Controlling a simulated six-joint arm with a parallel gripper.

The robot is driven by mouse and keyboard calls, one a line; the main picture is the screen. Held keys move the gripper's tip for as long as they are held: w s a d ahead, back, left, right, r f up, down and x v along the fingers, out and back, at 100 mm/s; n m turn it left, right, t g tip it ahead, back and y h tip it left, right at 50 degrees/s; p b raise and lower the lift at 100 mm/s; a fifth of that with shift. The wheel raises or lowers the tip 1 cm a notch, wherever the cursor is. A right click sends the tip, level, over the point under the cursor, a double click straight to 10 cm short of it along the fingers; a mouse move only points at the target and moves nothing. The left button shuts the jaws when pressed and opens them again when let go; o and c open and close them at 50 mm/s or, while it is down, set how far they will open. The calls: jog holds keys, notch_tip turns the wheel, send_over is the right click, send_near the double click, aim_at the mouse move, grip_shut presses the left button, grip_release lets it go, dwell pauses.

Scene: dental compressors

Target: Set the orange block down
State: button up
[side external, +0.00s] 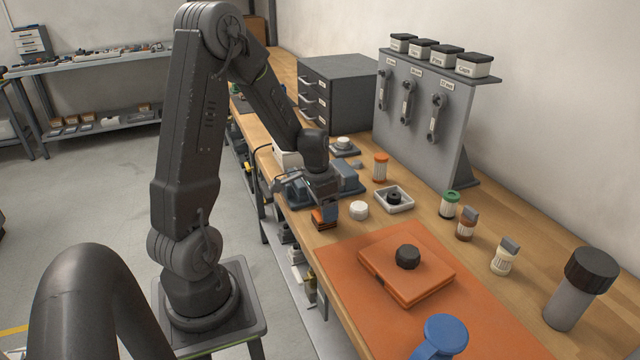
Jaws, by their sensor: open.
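The small orange block (321,226), dark on top, is at the left edge of the wooden bench, just beyond the orange mat. It appears to rest on the bench top. My gripper (324,213) points down right at the block, its fingers open. The fingers partly cover the block, and I cannot tell whether they touch it.
A blue-grey device (345,178) stands close behind my gripper. A white round cap (359,210) and a white tray (394,199) lie to the right. An orange case (430,276) with a black knob (407,257) sits on the orange mat (350,305). Several bottles stand farther right.

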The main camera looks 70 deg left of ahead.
aim_at(319, 215)
notch_tip(319, 215, up, 9)
jog(key=s, duration=0.1)
jog(key=s+d+r+t, duration=0.1)
jog(key=s+d+r, duration=0.2)
jog(key=d, duration=0.4)
jog(key=s+d+r+t, duration=0.1)
jog(key=s+d+r, duration=0.2)
jog(key=d, duration=0.4)
jog(key=s+d+r+t, duration=0.2)
jog(key=s+d+r, duration=0.1)
jog(key=d, duration=0.5)
jog(key=shift+v, duration=0.85)
